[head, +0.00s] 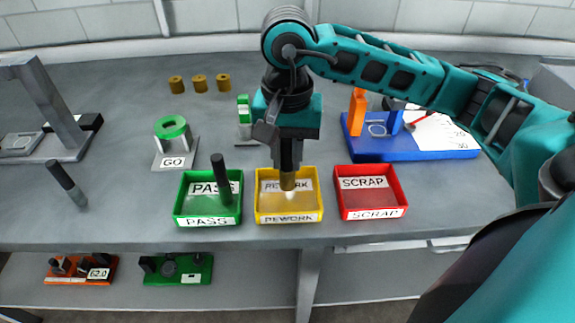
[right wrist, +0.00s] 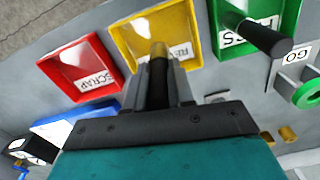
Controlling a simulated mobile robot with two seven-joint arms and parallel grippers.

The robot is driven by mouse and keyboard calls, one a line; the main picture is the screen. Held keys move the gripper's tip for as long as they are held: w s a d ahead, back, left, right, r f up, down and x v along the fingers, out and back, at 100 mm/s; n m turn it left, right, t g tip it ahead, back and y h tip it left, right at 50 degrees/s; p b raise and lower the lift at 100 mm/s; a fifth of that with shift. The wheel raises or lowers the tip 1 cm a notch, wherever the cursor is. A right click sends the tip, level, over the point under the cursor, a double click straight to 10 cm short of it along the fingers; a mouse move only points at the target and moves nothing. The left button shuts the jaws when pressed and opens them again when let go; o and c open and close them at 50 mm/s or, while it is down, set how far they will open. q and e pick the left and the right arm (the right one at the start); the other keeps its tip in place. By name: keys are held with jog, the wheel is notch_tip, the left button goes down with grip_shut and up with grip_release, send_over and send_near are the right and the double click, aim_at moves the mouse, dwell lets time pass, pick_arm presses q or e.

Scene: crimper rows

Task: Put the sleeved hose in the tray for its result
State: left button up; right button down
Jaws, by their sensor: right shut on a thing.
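My right gripper (head: 287,168) points down over the yellow REWORK tray (head: 289,218) and is shut on the sleeved hose (head: 289,182), a dark hose with a brass sleeve at its lower end. The sleeve end is over or just inside the yellow tray; whether it touches the floor I cannot tell. The hose also shows between the fingers in the right wrist view (right wrist: 159,55). The green PASS tray (head: 207,221) on the left holds a dark hose (head: 220,180). The red SCRAP tray (head: 372,213) on the right looks empty. My left gripper is not in view.
Another hose (head: 67,184) is at the far left of the table. A GO gauge with a green ring (head: 172,128) stands behind the green tray. Brass sleeves (head: 200,83) stand farther back. A blue fixture (head: 410,149) is behind the red tray.

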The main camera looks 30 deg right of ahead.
aim_at(288, 169)
notch_tip(288, 169, down, 3)
jog(key=shift+f, duration=0.1)
jog(key=shift+f+b, duration=0.15)
jog(key=shift+b, duration=0.15)
jog(key=c, duration=1)
grip_release()
jog(key=shift+r+p, duration=0.35)
jog(key=shift+r, duration=0.15)
notch_tip(288, 169, up, 12)
jog(key=shift+f+p, duration=0.25)
jog(key=shift+p, duration=0.15)
